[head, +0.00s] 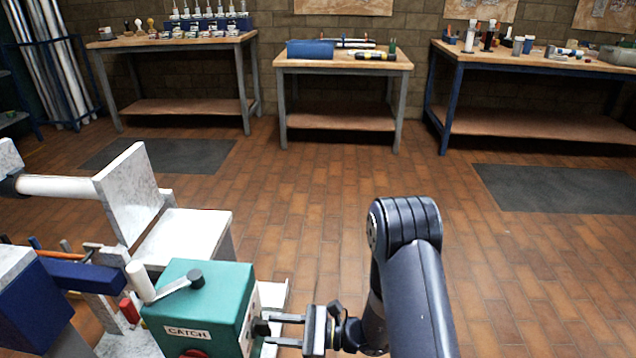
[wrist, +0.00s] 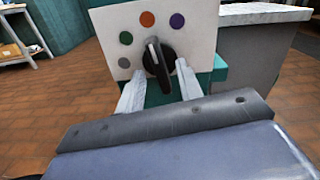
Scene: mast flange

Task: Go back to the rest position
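My gripper (head: 269,329) reaches leftward to the right side of a green box (head: 200,300) labelled CATCH. In the wrist view, my gripper's two pale fingers (wrist: 159,72) stand apart on either side of a black knob (wrist: 157,62). Small gaps seem to show between the fingers and the knob, so the gripper is open. The knob sits on a white panel (wrist: 200,45) with orange, green, grey and purple dots. Its white mark points up, slightly left, towards the orange dot. My arm stands bent at the right of the box.
A lever with a black ball end (head: 196,278) sits on top of the box. A white plate structure (head: 135,200) stands behind it on the left. Three workbenches, including the middle one (head: 343,62), stand along the far wall. The tiled floor between is clear.

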